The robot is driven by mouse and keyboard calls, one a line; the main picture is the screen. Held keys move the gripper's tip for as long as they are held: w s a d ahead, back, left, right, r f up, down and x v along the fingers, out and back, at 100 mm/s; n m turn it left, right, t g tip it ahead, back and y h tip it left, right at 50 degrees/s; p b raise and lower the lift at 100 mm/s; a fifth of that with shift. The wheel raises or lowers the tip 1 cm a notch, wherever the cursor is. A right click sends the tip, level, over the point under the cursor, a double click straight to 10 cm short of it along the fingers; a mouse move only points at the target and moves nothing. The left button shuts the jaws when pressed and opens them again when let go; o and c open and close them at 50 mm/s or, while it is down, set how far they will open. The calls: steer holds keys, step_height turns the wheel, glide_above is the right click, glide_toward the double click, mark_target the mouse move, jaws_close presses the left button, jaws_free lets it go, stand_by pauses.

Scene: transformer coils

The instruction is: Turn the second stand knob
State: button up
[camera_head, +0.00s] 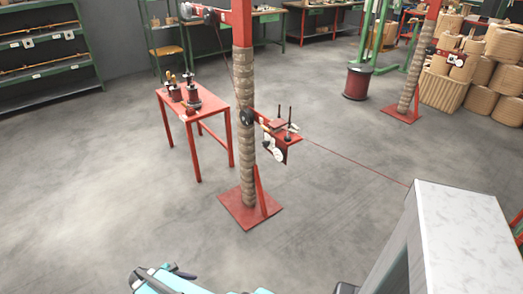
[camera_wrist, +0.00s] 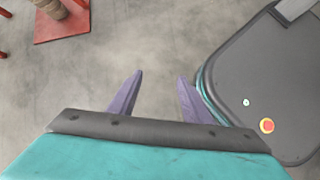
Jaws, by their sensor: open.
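Two red stands with wrapped posts are in the head view. The nearer stand (camera_head: 246,160) is at the centre and has a dark round knob (camera_head: 246,117) on its post, beside a small red shelf. The farther stand (camera_head: 415,75) is at the upper right, with pale round parts (camera_head: 456,59) beside its post; I cannot make out a knob there. My gripper (camera_wrist: 160,76) is open and empty above bare floor in the wrist view, apart from both stands. A red base plate (camera_wrist: 62,24) shows at the upper left there.
A red table (camera_head: 181,112) with coils stands left of the nearer stand. A red line runs low from that stand toward the right. A dark red spool (camera_head: 357,84) and stacked tan coils (camera_head: 490,65) are at the back. Grey floor (camera_head: 110,160) is free at the left.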

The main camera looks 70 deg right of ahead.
steer(key=w+d+r+n+h, duration=0.1)
steer(key=d+r+n+h, duration=0.15)
steer(key=d, duration=0.45)
steer(key=w+d+r+n+h, duration=0.1)
steer(key=d+r, duration=0.3)
steer(key=d, duration=0.3)
steer(key=n+g+h+p, duration=0.1)
steer(key=n+g+h, duration=0.2)
steer(key=n+h, duration=0.6)
glide_toward(264, 145)
steer(key=w+a+r+n+y, duration=0.1)
steer(key=w+a+n+y, duration=0.15)
steer(key=a, duration=0.25)
steer(key=shift+w+r+m+h, duration=0.15)
steer(key=shift+r+m+h, duration=0.05)
steer(key=shift+m+h, duration=0.2)
steer(key=shift+d, duration=0.1)
steer(key=p+x, duration=0.3)
steer(key=x, duration=1)
steer(key=shift+s+d, duration=0.2)
steer(key=shift+d, duration=0.05)
steer(key=c, duration=1.1)
steer(key=shift+o, duration=0.2)
